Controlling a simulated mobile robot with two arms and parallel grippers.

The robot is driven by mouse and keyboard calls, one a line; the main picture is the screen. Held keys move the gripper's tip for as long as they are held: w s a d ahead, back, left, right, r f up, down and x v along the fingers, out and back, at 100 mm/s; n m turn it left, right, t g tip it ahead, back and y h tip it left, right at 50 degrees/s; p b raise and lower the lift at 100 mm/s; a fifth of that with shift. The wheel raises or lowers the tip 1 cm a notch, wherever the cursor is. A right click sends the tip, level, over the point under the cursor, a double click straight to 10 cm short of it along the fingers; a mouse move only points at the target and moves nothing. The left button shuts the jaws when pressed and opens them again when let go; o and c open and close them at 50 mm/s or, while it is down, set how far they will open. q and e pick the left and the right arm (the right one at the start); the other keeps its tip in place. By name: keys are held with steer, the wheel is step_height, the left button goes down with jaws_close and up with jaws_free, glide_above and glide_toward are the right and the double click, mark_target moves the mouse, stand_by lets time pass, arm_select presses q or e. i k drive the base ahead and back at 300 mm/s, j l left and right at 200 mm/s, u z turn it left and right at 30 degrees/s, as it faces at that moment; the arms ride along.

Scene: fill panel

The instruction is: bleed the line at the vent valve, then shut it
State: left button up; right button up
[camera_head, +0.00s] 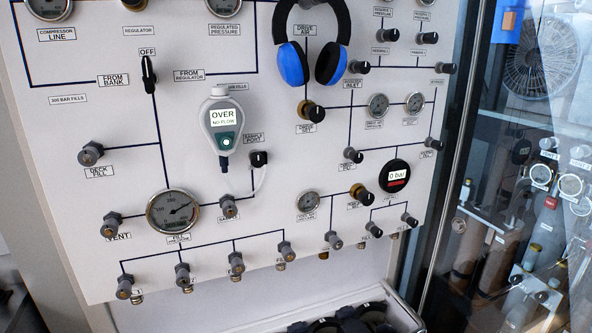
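The vent valve (110,222) is a small grey knob with a brass collar at the lower left of the white panel (80,185), just above the label "VENT". I cannot tell how far it is turned. A line runs from it to a round fill gauge (172,212) on its right, whose needle points to the upper right. Above the gauge, a black selector (149,76) stands upright under the label "OFF". A handheld meter (221,125) on the panel reads "OVER" and "NO FLOW". Neither of my grippers is in view.
Several fill valves (183,273) line the panel's bottom. Blue ear defenders (292,63) hang at the top. A digital gauge (395,176) reads "0 bar". A crate (262,322) stands below. Glass with cylinders (548,215) behind it is at the right. The space before the vent valve is clear.

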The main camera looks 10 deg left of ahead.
mark_target(110, 228)
steer(key=u, duration=1.35)
steer(key=j+z, duration=0.15)
steer(key=j, duration=0.15)
steer(key=k+j+z, duration=0.15)
steer(key=j, duration=0.15)
